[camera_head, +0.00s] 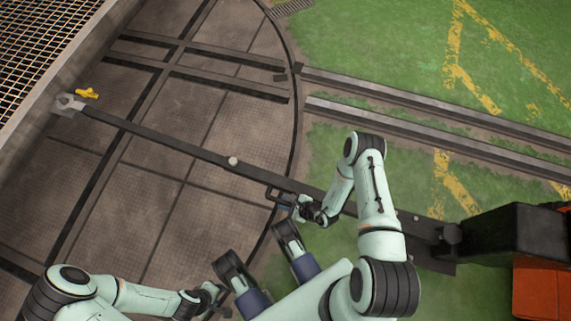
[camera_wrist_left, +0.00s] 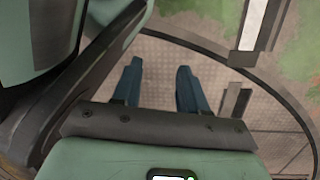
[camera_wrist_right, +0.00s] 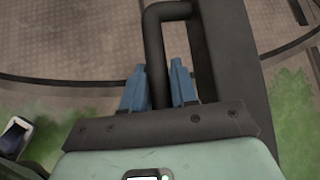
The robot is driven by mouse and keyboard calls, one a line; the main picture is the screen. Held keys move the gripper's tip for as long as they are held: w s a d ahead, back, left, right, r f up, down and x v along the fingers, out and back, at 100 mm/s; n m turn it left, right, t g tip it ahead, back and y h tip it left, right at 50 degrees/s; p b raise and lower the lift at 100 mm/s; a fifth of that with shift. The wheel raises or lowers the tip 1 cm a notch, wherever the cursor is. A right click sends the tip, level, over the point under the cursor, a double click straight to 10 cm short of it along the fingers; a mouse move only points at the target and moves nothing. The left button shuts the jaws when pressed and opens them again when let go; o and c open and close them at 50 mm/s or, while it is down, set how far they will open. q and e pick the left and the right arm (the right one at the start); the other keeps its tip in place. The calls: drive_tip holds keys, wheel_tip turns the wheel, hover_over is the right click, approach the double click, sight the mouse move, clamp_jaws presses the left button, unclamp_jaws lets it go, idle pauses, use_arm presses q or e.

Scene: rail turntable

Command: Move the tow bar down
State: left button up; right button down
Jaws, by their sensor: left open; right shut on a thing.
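The tow bar (camera_head: 165,138) is a long dark beam running across the turntable from upper left to lower right. Its forked grey end (camera_head: 70,103) is at the turntable's far left edge, beside a yellow piece (camera_head: 87,93). My right gripper (camera_head: 288,204) is at the bar's side handle (camera_head: 275,193). In the right wrist view the blue fingers (camera_wrist_right: 160,85) are shut on this handle (camera_wrist_right: 155,45), beside the bar (camera_wrist_right: 232,50). My left gripper (camera_head: 215,292) is low over the picture's bottom, open and empty; its fingers (camera_wrist_left: 157,85) show apart over the plate floor.
The bar's right end meets a black coupling (camera_head: 450,235) on a dark and orange vehicle (camera_head: 540,285). Rails (camera_head: 420,98) cross the grass at right. A metal grating (camera_head: 35,40) lies at upper left. Turntable plates around the bar are mostly clear.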

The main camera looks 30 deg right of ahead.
drive_tip(key=shift+a, duration=0.1)
drive_tip(key=c, duration=1)
unclamp_jaws()
use_arm(q)
drive_tip(key=w+d+r+t+p, duration=0.1)
drive_tip(key=w+r+t+p, duration=0.2)
drive_tip(key=w+r, duration=0.4)
drive_tip(key=w+p, duration=0.1)
drive_tip(key=w, duration=0.1)
drive_tip(key=shift+w+d+r+m+t+p, duration=0.15)
drive_tip(key=shift+w+r+m+t+p, duration=0.15)
drive_tip(key=shift+r+p, duration=0.1)
use_arm(e)
drive_tip(key=v, duration=1.3)
drive_tip(key=shift+s+r, duration=0.15)
drive_tip(key=shift+r, duration=0.05)
